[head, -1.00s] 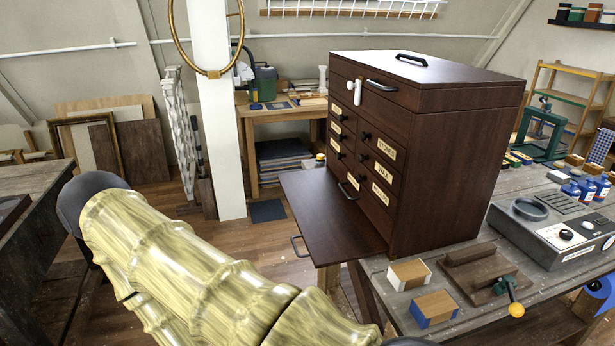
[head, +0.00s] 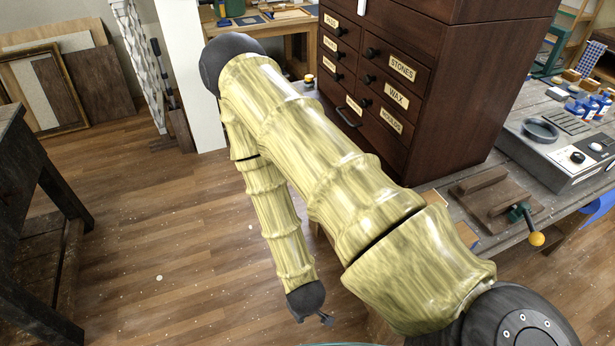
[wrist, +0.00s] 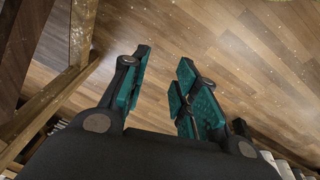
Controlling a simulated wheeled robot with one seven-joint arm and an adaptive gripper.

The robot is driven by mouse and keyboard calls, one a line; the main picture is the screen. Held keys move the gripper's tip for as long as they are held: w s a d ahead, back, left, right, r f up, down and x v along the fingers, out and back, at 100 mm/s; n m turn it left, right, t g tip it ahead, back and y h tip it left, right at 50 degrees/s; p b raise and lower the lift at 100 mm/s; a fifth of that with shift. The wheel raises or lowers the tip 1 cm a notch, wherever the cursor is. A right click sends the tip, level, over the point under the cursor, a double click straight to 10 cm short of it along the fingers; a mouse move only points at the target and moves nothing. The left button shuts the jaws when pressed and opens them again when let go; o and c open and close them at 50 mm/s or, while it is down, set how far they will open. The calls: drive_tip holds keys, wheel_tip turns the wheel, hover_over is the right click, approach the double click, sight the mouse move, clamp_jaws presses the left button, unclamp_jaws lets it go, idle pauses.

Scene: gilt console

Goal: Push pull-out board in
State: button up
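The dark wooden chest (head: 450,50) stands on the workbench, with labelled drawers facing left. The pull-out board is not clearly seen now; my arm covers the area at the chest's lower front where it stuck out in the earlier head view. A bar handle (head: 349,112) shows low on the chest front. My gripper (head: 322,317) hangs low over the floor, in front of and below the chest, partly seen in the head view. In the wrist view, its teal-padded fingers (wrist: 162,66) are apart with only floor between them, so it is open and empty.
A dark table (head: 30,220) stands at the left. The wood floor (head: 170,240) between is clear. On the workbench are a clamp block with an orange knob (head: 536,239) and a grey machine (head: 570,150). The wrist view shows wooden legs (wrist: 82,35) at the left.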

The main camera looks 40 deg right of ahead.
drive_tip(key=w+d+r+t+h+b, duration=0.25)
drive_tip(key=w+r+h, duration=0.2)
drive_tip(key=w, duration=0.75)
drive_tip(key=w+d+r+t+h+b, duration=0.2)
drive_tip(key=w+d+r+h+b, duration=0.3)
drive_tip(key=w, duration=0.6)
drive_tip(key=a+r+m+g+h+b, duration=0.35)
drive_tip(key=r+g, duration=0.75)
drive_tip(key=r, duration=0.8)
drive_tip(key=shift+n+t+h, duration=0.25)
drive_tip(key=shift+n+h, duration=0.15)
drive_tip(key=shift+n, duration=0.05)
drive_tip(key=x, duration=0.9)
drive_tip(key=shift+s+p, duration=0.3)
drive_tip(key=shift+p, duration=0.1)
clamp_jaws()
